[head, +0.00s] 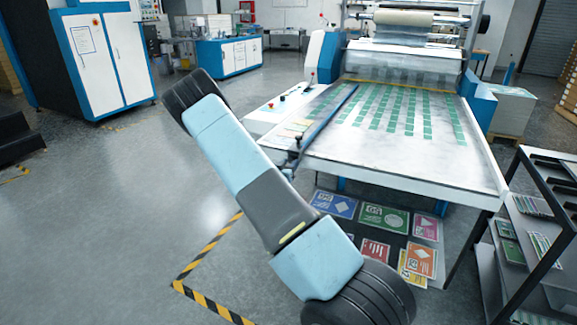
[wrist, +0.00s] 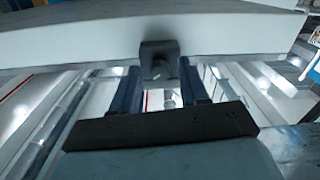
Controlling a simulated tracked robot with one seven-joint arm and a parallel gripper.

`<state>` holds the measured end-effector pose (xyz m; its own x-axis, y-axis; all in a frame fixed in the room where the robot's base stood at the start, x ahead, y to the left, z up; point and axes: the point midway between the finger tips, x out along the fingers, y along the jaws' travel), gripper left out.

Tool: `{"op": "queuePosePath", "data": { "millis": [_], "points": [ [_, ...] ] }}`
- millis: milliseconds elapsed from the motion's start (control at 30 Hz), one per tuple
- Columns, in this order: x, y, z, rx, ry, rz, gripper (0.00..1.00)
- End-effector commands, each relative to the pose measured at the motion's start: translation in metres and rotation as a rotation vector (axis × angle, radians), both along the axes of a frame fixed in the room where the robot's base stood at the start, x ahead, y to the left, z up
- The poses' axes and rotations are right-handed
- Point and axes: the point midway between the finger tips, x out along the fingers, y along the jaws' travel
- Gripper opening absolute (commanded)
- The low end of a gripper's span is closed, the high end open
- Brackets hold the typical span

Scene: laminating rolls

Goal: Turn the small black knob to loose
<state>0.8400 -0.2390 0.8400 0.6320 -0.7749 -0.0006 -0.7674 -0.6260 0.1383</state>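In the wrist view a small black knob (wrist: 158,50) sits against the edge of a white panel (wrist: 80,42). My gripper (wrist: 159,74) points at it, with one dark blue finger on each side. The fingers are apart, and the lower part of the knob lies between their tips. Narrow gaps seem to show at both sides; I cannot tell whether either finger touches it. No marking for loose or tight is legible. In the head view my arm crosses the middle and hides part of the table's left side. I cannot make out my gripper there.
The laminating machine's white table (head: 440,165) carries rows of green printed cards (head: 400,108). A blue rail (head: 328,115) runs along its left side. Printed sheets (head: 385,218) lie below the table. A black shelf rack (head: 545,210) stands at the right.

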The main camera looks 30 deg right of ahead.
Motion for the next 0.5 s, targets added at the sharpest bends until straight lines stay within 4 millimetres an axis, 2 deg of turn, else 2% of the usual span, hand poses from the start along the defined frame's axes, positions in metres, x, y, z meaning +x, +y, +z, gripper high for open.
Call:
{"op": "queuePosePath", "data": {
  "millis": [67,433,500],
  "points": [
    [0.0,0.0002,0.0001,0.0,0.0,0.0,0.36],
    [-0.0001,0.0004,0.0001,0.0,0.0,0.0,0.01],
    [-0.0001,0.0004,0.0001,0.0,0.0,0.0,0.0]
  ]
}}
